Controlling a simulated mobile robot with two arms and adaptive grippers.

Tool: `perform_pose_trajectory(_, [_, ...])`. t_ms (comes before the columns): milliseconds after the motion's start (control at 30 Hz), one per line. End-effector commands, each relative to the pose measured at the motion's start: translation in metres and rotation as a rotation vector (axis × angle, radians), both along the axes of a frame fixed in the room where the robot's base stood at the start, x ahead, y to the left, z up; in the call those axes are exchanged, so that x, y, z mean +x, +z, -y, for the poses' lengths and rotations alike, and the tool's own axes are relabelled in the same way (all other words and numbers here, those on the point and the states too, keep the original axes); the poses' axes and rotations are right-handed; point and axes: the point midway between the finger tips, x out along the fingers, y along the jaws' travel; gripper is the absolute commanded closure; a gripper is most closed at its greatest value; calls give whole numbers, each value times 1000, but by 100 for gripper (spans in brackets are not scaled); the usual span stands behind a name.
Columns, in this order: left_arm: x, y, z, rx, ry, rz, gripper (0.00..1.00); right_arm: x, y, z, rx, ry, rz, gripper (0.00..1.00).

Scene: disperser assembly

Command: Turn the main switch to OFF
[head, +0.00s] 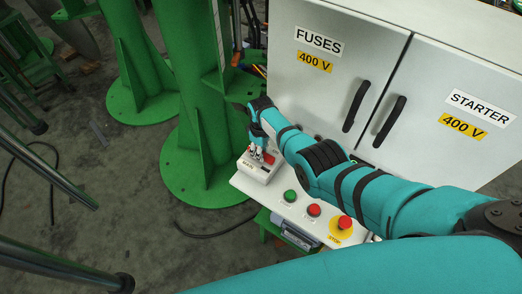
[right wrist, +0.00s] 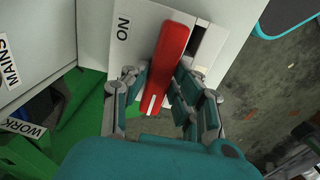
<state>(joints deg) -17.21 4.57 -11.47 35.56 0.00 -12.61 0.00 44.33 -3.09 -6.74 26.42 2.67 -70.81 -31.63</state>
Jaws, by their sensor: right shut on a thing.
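The main switch is a red handle (right wrist: 168,62) on a white box (right wrist: 142,22) at the left end of the control panel. In the head view the white switch box (head: 258,172) is partly covered by my right gripper (head: 262,148). In the right wrist view my right gripper (right wrist: 160,98) is shut around the red handle, a finger on each side. The handle slants across the box face, its white-marked end toward me. My left gripper is not in view.
The panel (head: 331,234) carries a green button (head: 290,196), a red button (head: 314,210) and a red STOP knob (head: 345,223). My right arm passes over it, before the FUSES (head: 318,70) and STARTER cabinet doors. Green columns (head: 205,110) stand close left of the switch.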

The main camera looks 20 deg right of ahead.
Motion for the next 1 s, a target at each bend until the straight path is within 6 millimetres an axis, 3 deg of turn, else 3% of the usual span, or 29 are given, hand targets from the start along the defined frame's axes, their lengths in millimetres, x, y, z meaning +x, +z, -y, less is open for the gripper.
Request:
perform_pose_trajectory(500, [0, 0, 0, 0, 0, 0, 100, 0, 0, 0, -1, 23, 0, 100])
perform_pose_trajectory(533, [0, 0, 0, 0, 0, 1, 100, 0, 0, 0, -1, 23, 0, 73])
perform_pose_trajectory(700, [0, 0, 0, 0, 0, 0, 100, 0, 0, 0, -1, 21, 0, 52])
perform_pose_trajectory(1000, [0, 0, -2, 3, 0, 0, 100, 0, 1, 0, -1, 19, 1, 52])
